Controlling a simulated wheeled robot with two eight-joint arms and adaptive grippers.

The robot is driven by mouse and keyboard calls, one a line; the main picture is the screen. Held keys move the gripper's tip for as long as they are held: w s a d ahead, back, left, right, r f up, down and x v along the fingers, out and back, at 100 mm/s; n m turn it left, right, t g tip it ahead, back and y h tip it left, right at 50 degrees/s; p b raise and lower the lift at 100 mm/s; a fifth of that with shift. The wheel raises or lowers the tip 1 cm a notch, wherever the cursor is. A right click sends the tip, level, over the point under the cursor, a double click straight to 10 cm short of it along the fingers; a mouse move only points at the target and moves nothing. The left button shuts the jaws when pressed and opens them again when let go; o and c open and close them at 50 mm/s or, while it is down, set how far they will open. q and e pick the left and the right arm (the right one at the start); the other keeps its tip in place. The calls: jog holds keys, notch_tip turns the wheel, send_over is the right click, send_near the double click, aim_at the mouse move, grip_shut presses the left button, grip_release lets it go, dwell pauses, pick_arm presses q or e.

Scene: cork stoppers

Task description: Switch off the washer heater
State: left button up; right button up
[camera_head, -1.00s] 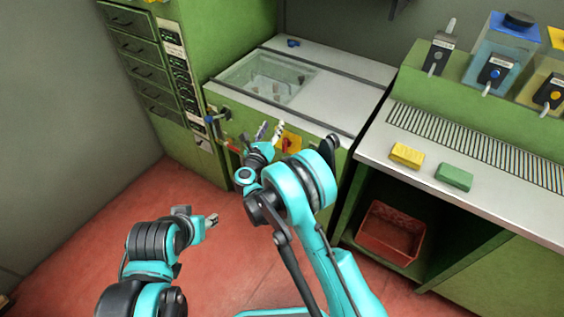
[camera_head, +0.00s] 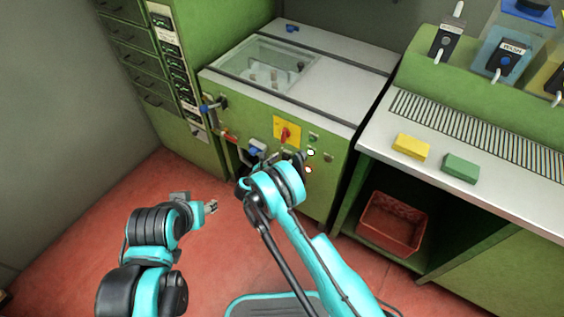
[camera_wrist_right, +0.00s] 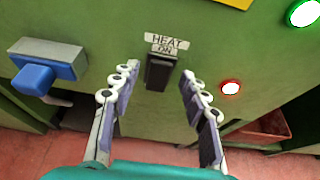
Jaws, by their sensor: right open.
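The washer (camera_head: 340,92) is a green cabinet with a grey top and a glass window. In the right wrist view, its heater switch (camera_wrist_right: 160,72) is a black rocker under a label reading HEAT ON. A red light (camera_wrist_right: 231,87) glows to its right. My right gripper (camera_wrist_right: 161,80) is open and empty, its fingers on either side of the switch; contact cannot be told. In the head view my right arm hides the switch and most of that gripper. My left gripper (camera_head: 210,207) is low over the floor, away from the washer; its opening is too small to tell.
A blue-handled valve (camera_wrist_right: 38,78) sticks out left of the switch. A red rotary knob (camera_head: 286,134) on a yellow plate and a lit green-rimmed lamp (camera_head: 311,152) are on the washer front. A counter with yellow (camera_head: 411,147) and green (camera_head: 461,168) blocks stands right.

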jog(key=shift+w+d+f, duration=0.15)
jog(key=shift+w+d, duration=0.1)
jog(key=shift+w, duration=0.1)
grip_shut()
jog(key=shift+s+f+t+h, duration=0.1)
jog(key=shift+f+t+h, duration=0.05)
jog(key=shift+t+h, duration=0.45)
grip_release()
jog(key=shift+a, duration=0.1)
jog(key=v, duration=1.2)
